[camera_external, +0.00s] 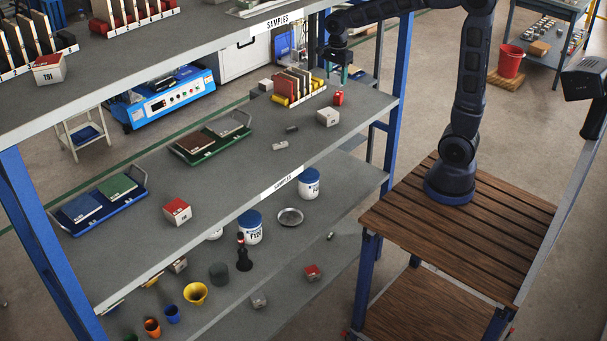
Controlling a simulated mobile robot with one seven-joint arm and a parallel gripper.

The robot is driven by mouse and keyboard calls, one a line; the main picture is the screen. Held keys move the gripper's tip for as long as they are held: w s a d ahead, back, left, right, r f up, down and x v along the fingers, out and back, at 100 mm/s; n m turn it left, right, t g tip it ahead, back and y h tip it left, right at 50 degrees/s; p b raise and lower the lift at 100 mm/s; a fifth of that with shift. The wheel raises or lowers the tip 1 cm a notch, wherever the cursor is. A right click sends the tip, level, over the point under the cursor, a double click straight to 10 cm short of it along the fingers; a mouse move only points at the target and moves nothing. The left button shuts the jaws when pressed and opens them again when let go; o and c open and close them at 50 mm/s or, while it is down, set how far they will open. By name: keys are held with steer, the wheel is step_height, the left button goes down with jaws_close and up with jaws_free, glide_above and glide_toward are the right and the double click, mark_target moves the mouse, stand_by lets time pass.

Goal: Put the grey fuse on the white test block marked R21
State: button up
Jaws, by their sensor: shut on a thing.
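My gripper (339,76) hangs over the far right end of the middle shelf, above a small red piece. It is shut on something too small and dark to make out. A white block (327,118) sits on the shelf below and a little left of my gripper. Another pale block (265,85) stands farther back. Their markings are too small to read, so I cannot tell which is R21. A small light grey piece (280,146) and a darker grey piece (292,129) lie left of the white block. I cannot tell whether either is a fuse.
The small red piece (338,98) stands behind the white block. A rack of tiles (300,88) with yellow ends is to its left. A green tray (212,150) lies farther left. A blue shelf post (396,75) rises right of my gripper. The shelf's front strip is mostly clear.

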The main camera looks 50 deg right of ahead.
steer(key=r, duration=0.1)
glide_above(328, 112)
steer(key=shift+f, duration=4.9)
steer(key=shift+f, duration=0.15)
steer(key=o, duration=1)
